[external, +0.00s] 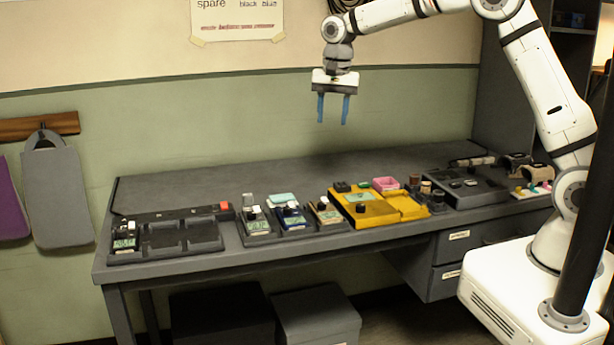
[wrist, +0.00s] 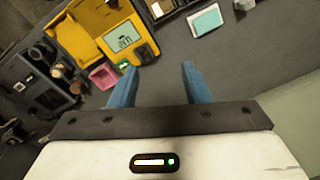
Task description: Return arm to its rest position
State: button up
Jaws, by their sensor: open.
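My gripper (external: 333,109) hangs in the air above the back of the grey workbench (external: 150,190), its two blue fingers pointing down and apart. Nothing is between the fingers. In the wrist view the open fingers of my gripper (wrist: 160,86) show over bare bench top, near a pink tray (wrist: 103,76) and a yellow tray (wrist: 85,35). My white arm reaches in from the right, raised high above the bench.
On the bench stand a dark tray (external: 204,246) with a small device at left, several small devices mid-bench, the yellow tray (external: 400,203) and a dark tray (external: 480,191) at right. A paper sign (external: 237,20) hangs on the wall behind. The bench's back strip is clear.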

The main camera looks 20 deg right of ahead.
jog(key=s+d+r+n, duration=0.1)
jog(key=s+d+r, duration=0.15)
jog(key=d, duration=0.45)
jog(key=s+d+r+n+t, duration=0.1)
jog(key=s+d, duration=0.2)
jog(key=d, duration=0.5)
jog(key=s+d+r, duration=0.1)
jog(key=s+d, duration=0.2)
jog(key=d, duration=0.4)
jog(key=s+d+f+n+t, duration=0.1)
jog(key=s+d+f, duration=0.3)
jog(key=s+d, duration=0.8)
jog(key=s+n, duration=0.1)
jog(key=s, duration=0.2)
jog(key=shift+s+d+f+n+h, duration=0.2)
jog(key=shift+s+n+h, duration=0.1)
jog(key=shift+n, duration=0.1)
